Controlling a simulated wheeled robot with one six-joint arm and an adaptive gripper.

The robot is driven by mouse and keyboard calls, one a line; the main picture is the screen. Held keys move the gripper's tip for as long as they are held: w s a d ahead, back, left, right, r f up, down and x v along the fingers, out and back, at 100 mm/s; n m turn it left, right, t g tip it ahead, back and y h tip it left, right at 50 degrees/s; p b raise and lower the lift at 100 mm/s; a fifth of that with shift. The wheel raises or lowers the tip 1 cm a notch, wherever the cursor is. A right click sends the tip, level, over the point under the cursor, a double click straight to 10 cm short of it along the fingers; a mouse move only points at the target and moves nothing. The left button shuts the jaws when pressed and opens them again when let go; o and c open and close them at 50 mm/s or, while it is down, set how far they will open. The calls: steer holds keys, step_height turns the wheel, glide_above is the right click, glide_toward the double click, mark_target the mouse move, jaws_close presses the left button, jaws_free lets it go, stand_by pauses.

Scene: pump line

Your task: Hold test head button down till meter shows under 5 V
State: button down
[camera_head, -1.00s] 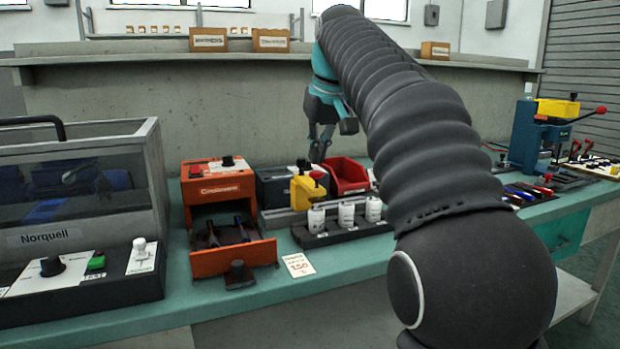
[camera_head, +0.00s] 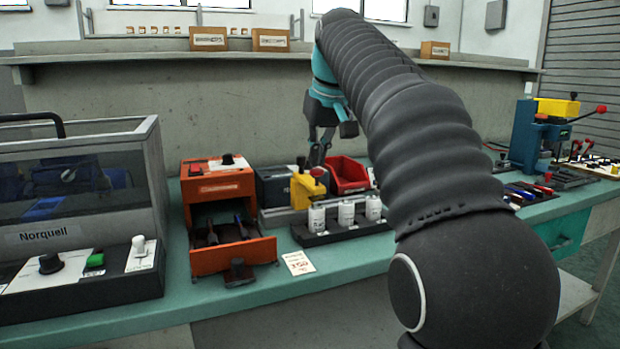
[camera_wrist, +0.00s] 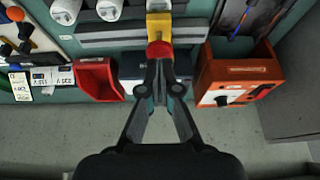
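The yellow test head (camera_head: 308,190) stands on the bench with a red button (camera_head: 318,172) on top. In the wrist view the yellow body (camera_wrist: 159,28) and the red button (camera_wrist: 159,48) lie straight ahead of my fingertips. My gripper (camera_wrist: 160,66) has its fingertips drawn together with nothing held between them. In the head view my gripper (camera_head: 319,155) points down just above the red button; I cannot tell whether it touches. A dark grey box (camera_head: 273,187) beside the test head may be the meter; no reading is legible in either view.
White cylinders (camera_head: 346,213) stand in a black rack in front of the test head. A red bin (camera_head: 347,174) is to its right, an orange unit (camera_head: 217,187) with an open drawer to its left. The Norquell enclosure (camera_head: 75,237) fills the left side.

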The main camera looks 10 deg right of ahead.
steer(key=shift+f+b, duration=0.4)
steer(key=shift+f, duration=0.6)
stand_by(3.6)
stand_by(0.5)
steer(key=shift+r+p, duration=1.45)
steer(key=shift+p, duration=0.05)
steer(key=shift+r, duration=2.15)
steer(key=shift+s, duration=0.1)
steer(key=shift+s+f, duration=0.15)
steer(key=shift+s, duration=0.15)
steer(key=s+f+m+t, duration=0.1)
steer(key=s+f, duration=2.7)
steer(key=f, duration=0.3)
steer(key=shift+s+a+m+h, duration=0.25)
steer(key=shift+m+h, duration=0.15)
